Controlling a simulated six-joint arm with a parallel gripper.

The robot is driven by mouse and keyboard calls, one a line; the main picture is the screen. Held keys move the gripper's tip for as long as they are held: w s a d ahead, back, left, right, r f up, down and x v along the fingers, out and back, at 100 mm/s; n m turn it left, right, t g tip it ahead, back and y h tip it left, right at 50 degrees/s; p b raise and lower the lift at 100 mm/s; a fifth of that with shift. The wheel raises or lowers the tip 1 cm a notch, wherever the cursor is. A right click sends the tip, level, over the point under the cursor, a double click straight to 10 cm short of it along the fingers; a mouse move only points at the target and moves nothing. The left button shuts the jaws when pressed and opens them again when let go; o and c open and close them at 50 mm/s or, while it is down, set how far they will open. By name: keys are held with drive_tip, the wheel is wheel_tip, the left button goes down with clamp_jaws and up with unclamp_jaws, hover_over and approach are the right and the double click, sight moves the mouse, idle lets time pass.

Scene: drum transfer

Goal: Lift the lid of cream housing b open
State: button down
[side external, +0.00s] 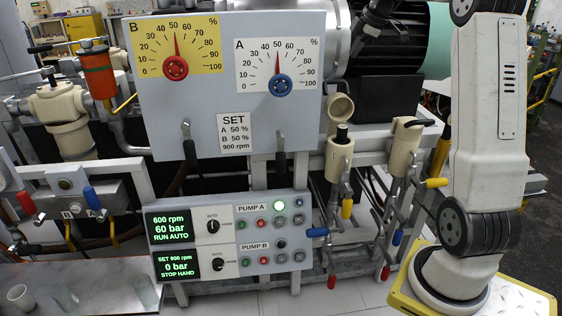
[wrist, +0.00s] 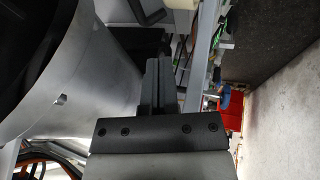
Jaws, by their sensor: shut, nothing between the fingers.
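Two cream housings stand right of the gauge panel in the side external view. The left one (side external: 340,158) has its round lid (side external: 340,106) swung up, with a dark part showing in its mouth. The right one (side external: 404,142) has its cream lid (side external: 407,122) down on top. I can read no letter on either, so I cannot tell which is b. My gripper's dark fingers (wrist: 161,80) are together and empty in the wrist view. A dark part at the top of the side external view may be my gripper, but its fingertips are not clear there.
A large silver cylinder (wrist: 85,75) lies close left of my fingers in the wrist view. The grey gauge panel (side external: 230,85) and control box (side external: 230,238) stand left of the housings.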

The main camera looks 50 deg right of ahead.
drive_tip(key=x, duration=0.5)
drive_tip(key=d+x, duration=0.1)
drive_tip(key=x, duration=0.2)
drive_tip(key=shift+w, duration=0.15)
drive_tip(key=shift+w+d+f, duration=0.6)
drive_tip(key=shift+w+f, duration=0.05)
drive_tip(key=shift+f, duration=0.05)
drive_tip(key=shift+w+d+f, duration=0.35)
drive_tip(key=shift+w+d, duration=0.25)
drive_tip(key=shift+w+d+f, duration=0.3)
drive_tip(key=shift+w+d, duration=0.3)
drive_tip(key=shift+a+r, duration=0.1)
drive_tip(key=shift+s+a+r, duration=0.35)
drive_tip(key=shift+s+r, duration=0.1)
drive_tip(key=shift+r, duration=0.25)
drive_tip(key=w+v, duration=0.1)
drive_tip(key=v, duration=1)
drive_tip(key=shift+d+r, duration=0.3)
drive_tip(key=shift+r, duration=0.25)
